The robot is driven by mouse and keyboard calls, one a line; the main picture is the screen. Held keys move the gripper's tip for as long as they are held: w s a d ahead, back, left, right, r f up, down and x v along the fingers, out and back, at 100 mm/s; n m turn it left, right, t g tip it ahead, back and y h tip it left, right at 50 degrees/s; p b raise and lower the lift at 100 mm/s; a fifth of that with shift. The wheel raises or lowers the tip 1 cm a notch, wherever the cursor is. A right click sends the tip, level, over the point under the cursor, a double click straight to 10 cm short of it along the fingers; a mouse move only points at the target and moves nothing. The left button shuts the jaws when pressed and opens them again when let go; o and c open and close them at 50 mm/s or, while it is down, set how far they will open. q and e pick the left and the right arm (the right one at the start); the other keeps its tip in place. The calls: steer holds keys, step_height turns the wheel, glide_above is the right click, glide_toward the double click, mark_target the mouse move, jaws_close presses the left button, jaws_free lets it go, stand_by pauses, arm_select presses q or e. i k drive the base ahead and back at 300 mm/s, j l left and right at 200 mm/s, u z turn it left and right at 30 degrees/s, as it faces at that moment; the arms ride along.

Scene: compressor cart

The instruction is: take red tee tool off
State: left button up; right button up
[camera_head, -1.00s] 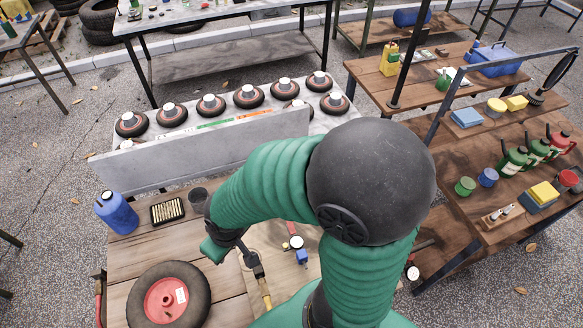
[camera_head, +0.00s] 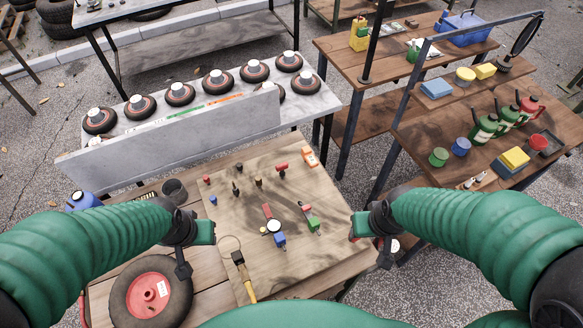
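The red tee tool (camera_head: 281,169) stands upright on the wooden board (camera_head: 325,238), near its back, with a red crossbar on top of a thin stem. My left gripper (camera_head: 184,268) hangs over the left side of the bench, above the black wheel's right edge and well away from the tee tool. My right gripper (camera_head: 385,258) is off the board's right edge, also apart from the tee tool. Nothing shows in either gripper. The finger gaps are too small and dark to read.
Small pegs stand left of the tee tool, and an orange device (camera_head: 310,157) lies to its right. A gauge (camera_head: 274,227), a blue block (camera_head: 280,240) and a green-and-red tool (camera_head: 312,221) are nearer. A grey panel (camera_head: 175,142) rises behind the bench's left part.

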mark_target(281, 166)
steer(key=i+l+z, duration=0.2)
steer(key=l, duration=0.2)
steer(key=l+z, duration=0.2)
steer(key=l, duration=0.25)
steer(key=i+l+z, duration=0.2)
steer(key=l, duration=0.2)
steer(key=k, duration=0.05)
